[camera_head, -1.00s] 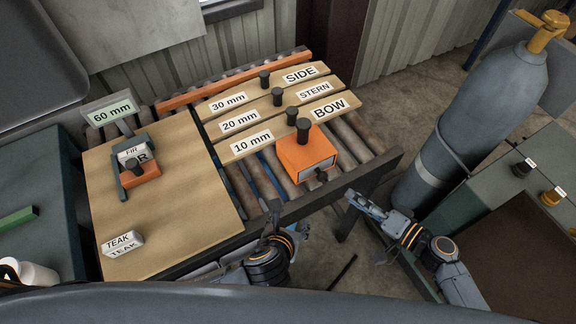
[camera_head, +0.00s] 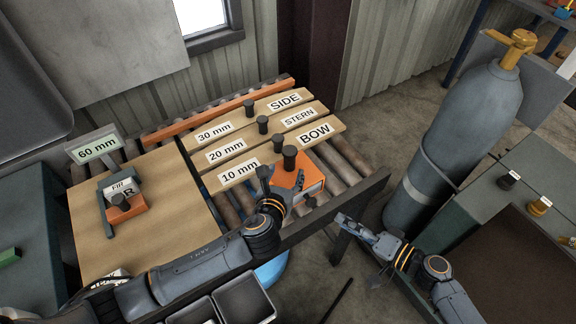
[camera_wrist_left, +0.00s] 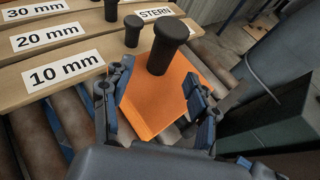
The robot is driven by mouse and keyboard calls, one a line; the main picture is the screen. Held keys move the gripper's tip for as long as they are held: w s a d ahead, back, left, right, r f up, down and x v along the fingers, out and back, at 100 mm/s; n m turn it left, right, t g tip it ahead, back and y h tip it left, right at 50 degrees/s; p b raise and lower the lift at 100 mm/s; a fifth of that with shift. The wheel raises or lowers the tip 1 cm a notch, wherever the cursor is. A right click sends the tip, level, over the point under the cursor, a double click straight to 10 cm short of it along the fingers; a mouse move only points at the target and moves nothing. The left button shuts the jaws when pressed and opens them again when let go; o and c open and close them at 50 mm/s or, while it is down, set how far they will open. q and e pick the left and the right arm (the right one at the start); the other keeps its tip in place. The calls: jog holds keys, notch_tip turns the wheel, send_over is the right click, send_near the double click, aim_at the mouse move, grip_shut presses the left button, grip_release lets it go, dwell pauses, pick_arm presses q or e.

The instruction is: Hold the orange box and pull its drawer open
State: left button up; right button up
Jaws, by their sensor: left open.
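The orange box (camera_head: 315,182) sits on the rollers at the near end of the 10 mm BOW plank. A black post (camera_head: 290,157) stands on its top; a small dark knob (camera_head: 311,202) shows low at its near right side. My left gripper (camera_head: 277,184) is at the box's near left side and partly hides it. In the left wrist view its open fingers (camera_wrist_left: 158,75) lie on either side of the orange box (camera_wrist_left: 160,108); I cannot tell whether they touch it. My right gripper (camera_head: 350,224) is apart from the box, lower right; its finger opening is too small to tell.
Labelled planks with black knobs lie behind the box. A wooden board (camera_head: 165,225) with an orange-and-grey FIR piece (camera_head: 124,205) is at left. A grey gas cylinder (camera_head: 465,120) stands at right. Grey bins (camera_head: 245,298) are below my left arm.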

aim_at(288, 167)
pick_arm(q)
jog(key=x, duration=0.4)
jog(key=shift+w+d+f, duration=0.1)
jog(key=shift+w+f, duration=0.05)
jog(key=shift+w, duration=0.25)
